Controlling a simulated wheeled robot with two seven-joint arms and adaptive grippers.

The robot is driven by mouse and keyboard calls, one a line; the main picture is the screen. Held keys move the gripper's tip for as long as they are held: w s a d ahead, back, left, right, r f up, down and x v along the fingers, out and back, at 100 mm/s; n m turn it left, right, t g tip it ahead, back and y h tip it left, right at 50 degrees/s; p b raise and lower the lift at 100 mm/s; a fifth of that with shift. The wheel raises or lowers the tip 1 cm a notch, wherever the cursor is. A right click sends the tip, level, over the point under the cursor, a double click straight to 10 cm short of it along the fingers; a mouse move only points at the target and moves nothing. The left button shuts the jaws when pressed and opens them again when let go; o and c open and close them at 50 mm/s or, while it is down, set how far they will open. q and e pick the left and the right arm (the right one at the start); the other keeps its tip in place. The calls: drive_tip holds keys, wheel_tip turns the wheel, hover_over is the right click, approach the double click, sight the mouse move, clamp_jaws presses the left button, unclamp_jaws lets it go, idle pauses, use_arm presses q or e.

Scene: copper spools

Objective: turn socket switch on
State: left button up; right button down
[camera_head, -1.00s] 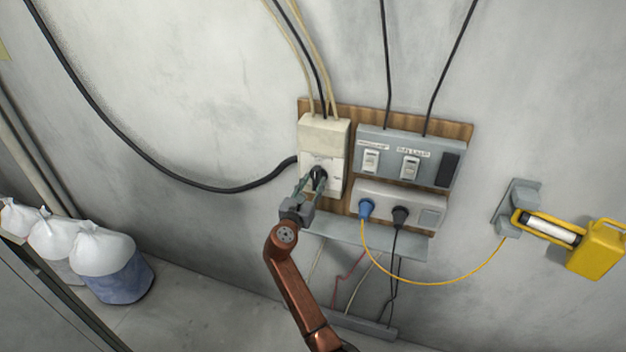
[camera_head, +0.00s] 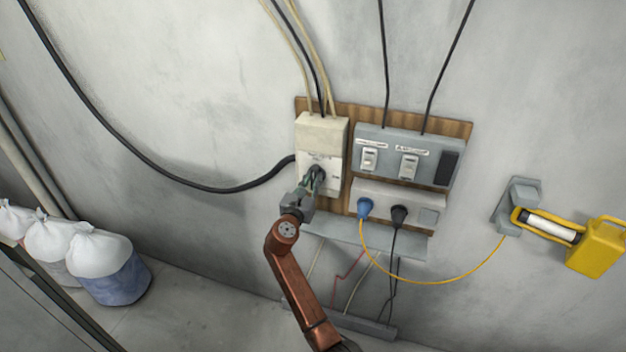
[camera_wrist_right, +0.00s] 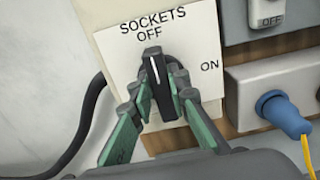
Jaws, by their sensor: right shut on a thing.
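The socket switch is a black rotary knob (camera_wrist_right: 157,82) on a cream box (camera_head: 322,133) on the wall. Its white plate (camera_wrist_right: 205,40) reads "SOCKETS", with "OFF" at the top and "ON" at the right. The white line on the knob points up at "OFF". My right gripper (camera_head: 314,184) reaches up to the knob from below. In the right wrist view its green-padded fingers (camera_wrist_right: 160,98) are shut on the knob, one on each side. In the head view the fingers partly hide the knob. My left gripper is not in view.
Right of the box are a grey switch panel (camera_head: 427,158) and a socket strip (camera_head: 385,195) with a blue plug (camera_head: 365,208) and a black plug (camera_head: 398,215). A yellow lamp (camera_head: 597,247) hangs at far right. White sacks (camera_head: 98,250) stand at lower left.

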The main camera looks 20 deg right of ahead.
idle(0.3)
drive_tip(key=shift+m, duration=0.5)
drive_tip(key=m, duration=0.3)
drive_tip(key=shift+s+d+f+b, duration=0.1)
drive_tip(key=shift+b, duration=0.25)
drive_tip(key=shift+s+d+f+m+b, duration=0.1)
drive_tip(key=shift+f+m+b, duration=0.1)
drive_tip(key=shift+m+b, duration=1.6)
drive_tip(key=shift+s+d+f+m+b, duration=0.15)
drive_tip(key=shift+m+b, duration=0.5)
drive_tip(key=shift+m, duration=2.15)
drive_tip(key=shift+w+f+m+b, duration=0.1)
drive_tip(key=shift+f+m+b, duration=0.1)
drive_tip(key=shift+m+b, duration=1.6)
drive_tip(key=shift+m+p, duration=0.5)
drive_tip(key=shift+m, duration=0.2)
